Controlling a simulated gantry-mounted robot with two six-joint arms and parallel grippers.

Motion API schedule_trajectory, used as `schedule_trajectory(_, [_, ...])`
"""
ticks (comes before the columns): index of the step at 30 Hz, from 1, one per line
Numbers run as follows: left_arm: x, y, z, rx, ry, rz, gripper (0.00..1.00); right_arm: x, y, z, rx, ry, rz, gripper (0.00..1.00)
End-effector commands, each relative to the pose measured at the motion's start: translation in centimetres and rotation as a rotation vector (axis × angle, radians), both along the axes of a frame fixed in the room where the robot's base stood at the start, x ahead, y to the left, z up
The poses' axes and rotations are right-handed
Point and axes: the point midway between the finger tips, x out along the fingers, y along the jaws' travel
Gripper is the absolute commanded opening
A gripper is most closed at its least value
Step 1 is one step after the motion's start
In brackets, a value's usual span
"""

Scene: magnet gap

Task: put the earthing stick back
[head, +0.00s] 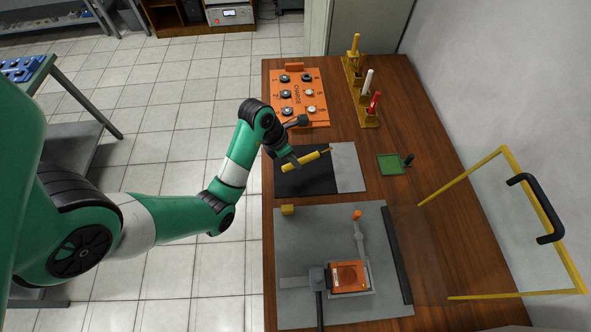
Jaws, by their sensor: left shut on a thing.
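My left gripper (294,158) reaches in from the left over the black and grey mat (349,167). It is shut on a yellow stick (313,156), taken to be the earthing stick, which lies slanted across the fingers with its thin end to the right. Whether the stick touches the mat cannot be told. A yellow rack (369,120) stands at the back of the table, holding a yellow-handled tool (355,43), a white one (367,80) and a red one (374,102). My right gripper is not in view.
An orange panel with knobs (299,97) lies behind the gripper. A grey plate (377,215) at the front carries an orange block (348,275) in a fixture. A green pad (390,166) lies right of the mat. A yellow frame with a black handle (537,208) stands at the right.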

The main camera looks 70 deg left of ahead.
Motion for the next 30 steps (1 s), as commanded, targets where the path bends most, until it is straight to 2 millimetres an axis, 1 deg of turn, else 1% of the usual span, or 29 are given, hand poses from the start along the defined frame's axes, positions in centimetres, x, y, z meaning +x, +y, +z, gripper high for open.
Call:
schedule_trajectory(2, [0.1,0.1,-0.2,0.000,-0.001,0.000,0.00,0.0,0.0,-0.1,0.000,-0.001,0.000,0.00])
schedule_trajectory(5, [0.7,0.5,-1.6,0.000,-0.001,0.000,0.00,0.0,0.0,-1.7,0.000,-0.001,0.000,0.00])
schedule_trajectory(9, [0.6,0.4,-3.8,-0.002,0.002,0.000,0.00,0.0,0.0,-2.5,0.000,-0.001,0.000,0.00])
schedule_trajectory(11, [0.6,0.5,-4.0,-0.001,0.000,0.000,0.00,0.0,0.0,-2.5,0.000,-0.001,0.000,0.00])
schedule_trajectory(17, [0.6,0.5,-3.8,0.000,-0.001,0.000,0.00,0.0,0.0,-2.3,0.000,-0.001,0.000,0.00])
schedule_trajectory(21, [0.6,0.5,-4.4,0.000,-0.001,0.000,0.00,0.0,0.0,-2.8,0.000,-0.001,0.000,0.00])
schedule_trajectory(22, [0.6,0.5,-4.2,0.000,0.000,0.000,0.30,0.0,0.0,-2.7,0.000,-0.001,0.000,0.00])
schedule_trajectory(24, [0.6,0.5,-4.2,-0.001,0.000,0.000,0.42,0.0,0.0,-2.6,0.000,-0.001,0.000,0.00])
schedule_trajectory(26, [0.6,0.4,-4.2,-0.001,0.000,0.000,0.53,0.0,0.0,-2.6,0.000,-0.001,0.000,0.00])
schedule_trajectory(27, [0.6,0.4,-4.2,-0.001,0.000,0.000,0.56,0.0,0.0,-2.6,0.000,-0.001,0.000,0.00])
schedule_trajectory(30, [0.6,0.4,-4.2,-0.001,0.000,0.000,0.56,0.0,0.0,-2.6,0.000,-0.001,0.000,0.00])
